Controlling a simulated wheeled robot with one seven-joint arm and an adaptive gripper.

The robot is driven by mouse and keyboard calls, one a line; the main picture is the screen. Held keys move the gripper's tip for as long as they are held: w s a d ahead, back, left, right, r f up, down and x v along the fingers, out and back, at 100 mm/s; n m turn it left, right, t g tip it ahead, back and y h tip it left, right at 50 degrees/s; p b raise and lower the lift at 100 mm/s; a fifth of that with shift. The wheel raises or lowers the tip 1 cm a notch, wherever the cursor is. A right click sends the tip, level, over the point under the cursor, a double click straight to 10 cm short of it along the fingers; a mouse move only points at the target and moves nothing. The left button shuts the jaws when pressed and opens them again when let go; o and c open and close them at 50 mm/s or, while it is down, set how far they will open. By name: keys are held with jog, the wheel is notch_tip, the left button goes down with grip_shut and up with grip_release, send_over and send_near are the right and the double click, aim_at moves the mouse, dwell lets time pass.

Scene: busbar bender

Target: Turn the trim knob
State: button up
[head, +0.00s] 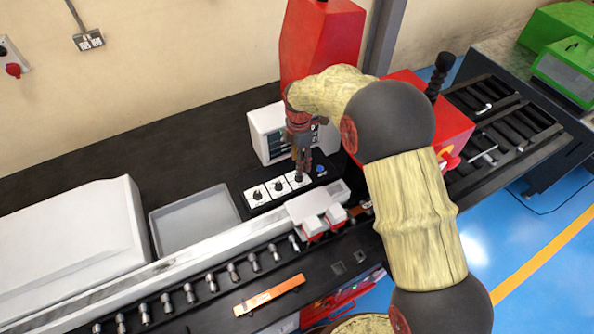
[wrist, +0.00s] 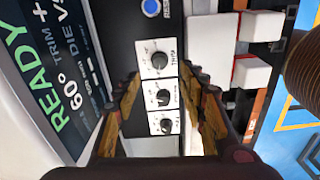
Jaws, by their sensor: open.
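The trim knob is the top one of three black knobs on white plates in the wrist view (wrist: 159,60), with lettering that looks like TRIM beside it. In the head view the trim knob (head: 298,179) is the rightmost of the row, partly hidden by my gripper (head: 301,170). My gripper points down at it. In the wrist view the open fingers of my gripper (wrist: 161,76) stand on either side, with the trim knob just beyond the tips, roughly centred between them. I see no clear contact. The middle knob (wrist: 164,97) and bottom knob (wrist: 166,126) show between the fingers.
A blue button (wrist: 150,7) sits beside the trim knob. A display (wrist: 55,80) reads READY and 60°. White blocks with red parts (head: 318,220) stand in front of the panel. A grey tray (head: 195,222) lies left, and an orange bar (head: 269,295) lies in front.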

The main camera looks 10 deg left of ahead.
aim_at(299, 177)
jog(key=shift+w+f+n, duration=0.1)
jog(key=shift+f+n, duration=0.1)
jog(key=shift+n, duration=0.1)
notch_tip(299, 177, down, 7)
jog(key=shift+f+p, duration=0.15)
jog(key=shift+p, duration=0.6)
jog(key=shift+c, duration=0.9)
grip_shut()
